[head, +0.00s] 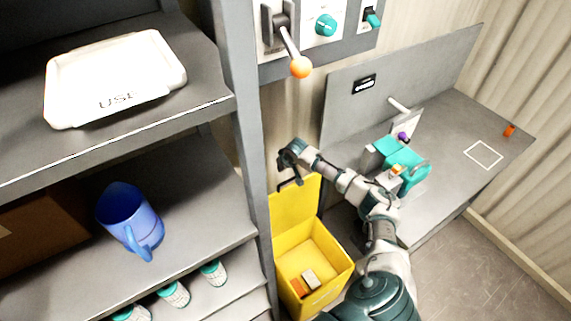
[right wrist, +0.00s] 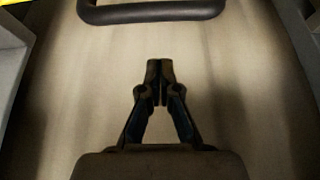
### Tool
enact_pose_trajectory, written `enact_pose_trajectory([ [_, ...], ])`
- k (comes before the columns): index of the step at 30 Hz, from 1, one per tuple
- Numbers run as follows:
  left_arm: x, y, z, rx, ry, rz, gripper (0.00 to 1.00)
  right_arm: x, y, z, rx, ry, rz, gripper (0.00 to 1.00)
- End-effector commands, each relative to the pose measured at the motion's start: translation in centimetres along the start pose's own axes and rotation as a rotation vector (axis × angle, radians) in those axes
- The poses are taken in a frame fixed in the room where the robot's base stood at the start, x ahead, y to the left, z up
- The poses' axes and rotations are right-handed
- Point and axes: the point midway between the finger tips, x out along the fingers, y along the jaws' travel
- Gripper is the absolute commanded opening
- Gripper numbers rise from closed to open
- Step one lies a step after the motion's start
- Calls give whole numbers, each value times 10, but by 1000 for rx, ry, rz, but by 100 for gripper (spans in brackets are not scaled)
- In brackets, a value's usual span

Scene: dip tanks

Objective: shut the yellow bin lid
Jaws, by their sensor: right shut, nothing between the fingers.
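The yellow bin (head: 342,268) stands on the floor between the shelf unit and the bench. Its yellow lid (head: 296,205) is open, standing up at the back of the bin. My right gripper (head: 285,160) is above the lid's top edge, by a dark handle (head: 290,183). In the right wrist view, my right gripper (right wrist: 159,82) is shut and empty. A dark bar (right wrist: 150,13), probably that handle, crosses the top of that view, apart from the fingertips. My left gripper is not in view.
Small orange and pale blocks (head: 309,279) lie inside the bin. A shelf post (head: 246,150) rises close to the left. The grey bench (head: 440,170) with a teal device (head: 398,155) is on the right.

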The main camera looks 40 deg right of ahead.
Motion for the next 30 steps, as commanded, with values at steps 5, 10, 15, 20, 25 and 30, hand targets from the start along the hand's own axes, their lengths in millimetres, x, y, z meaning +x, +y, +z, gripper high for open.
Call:
enact_pose_trajectory([
  [5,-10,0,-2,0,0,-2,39,5,2,14,-5,1,5,0],
  [10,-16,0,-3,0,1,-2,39,-1,2,32,-3,2,2,0],
  [15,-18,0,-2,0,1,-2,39,0,2,38,-1,1,0,0],
  [20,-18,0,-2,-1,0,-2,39,1,2,39,-1,1,-1,0],
  [25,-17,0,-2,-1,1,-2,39,0,1,39,-1,3,0,0],
  [30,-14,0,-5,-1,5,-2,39,0,0,36,-1,23,1,0],
])
